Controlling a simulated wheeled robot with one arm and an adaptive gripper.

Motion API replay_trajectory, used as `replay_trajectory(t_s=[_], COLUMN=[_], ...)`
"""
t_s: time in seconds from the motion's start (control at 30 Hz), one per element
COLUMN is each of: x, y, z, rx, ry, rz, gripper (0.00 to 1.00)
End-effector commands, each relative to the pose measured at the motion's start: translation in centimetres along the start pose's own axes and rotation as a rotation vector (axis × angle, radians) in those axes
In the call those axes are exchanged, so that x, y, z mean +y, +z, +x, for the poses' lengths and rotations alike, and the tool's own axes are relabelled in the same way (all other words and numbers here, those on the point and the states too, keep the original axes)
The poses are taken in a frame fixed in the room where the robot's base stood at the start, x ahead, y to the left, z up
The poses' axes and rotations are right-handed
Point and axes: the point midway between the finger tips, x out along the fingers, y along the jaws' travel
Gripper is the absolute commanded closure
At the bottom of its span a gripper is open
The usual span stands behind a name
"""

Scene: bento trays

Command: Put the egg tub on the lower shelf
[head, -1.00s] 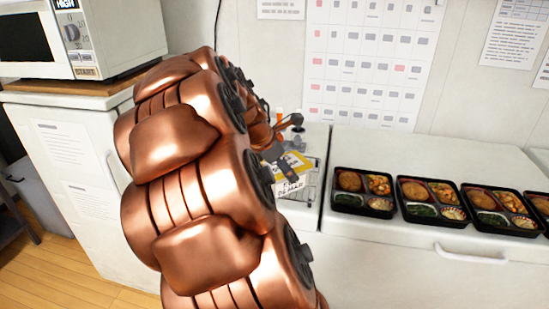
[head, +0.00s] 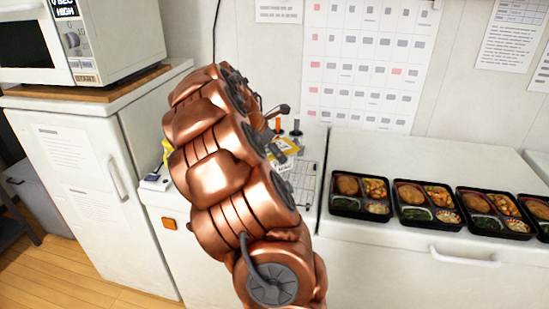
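I cannot make out the egg tub for certain in the head view. A small yellow item (head: 290,146) shows just past my arm, partly covered, and I cannot tell whether it is the tub. My copper arm fills the middle and hides much of the counter behind it. Dark grey parts at the arm's far end, around my gripper (head: 282,150), are small and mostly hidden, so its fingers and any grip are unclear. No lower shelf can be clearly picked out.
A microwave (head: 115,45) stands on a white fridge (head: 75,150) at left. A wire rack (head: 306,183) is right of my arm. Several bento trays (head: 362,213) line the white chest (head: 400,265) at right. A calendar hangs behind. Floor shows at lower left.

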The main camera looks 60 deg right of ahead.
Motion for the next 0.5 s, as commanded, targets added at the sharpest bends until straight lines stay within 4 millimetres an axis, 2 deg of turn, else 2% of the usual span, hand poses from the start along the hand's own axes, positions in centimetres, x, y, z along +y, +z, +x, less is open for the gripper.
replay_trajectory(t_s=[0.17,0.4,0.5], x=[0.0,-0.3,-0.3], y=[-0.4,-1.7,-1.8], z=[0.7,2.8,3.0], rx=[-0.001,-0.001,0.000], ry=[-0.002,0.000,0.002], rz=[-0.001,-0.001,0.000], gripper=[0.60,0.60,0.60])
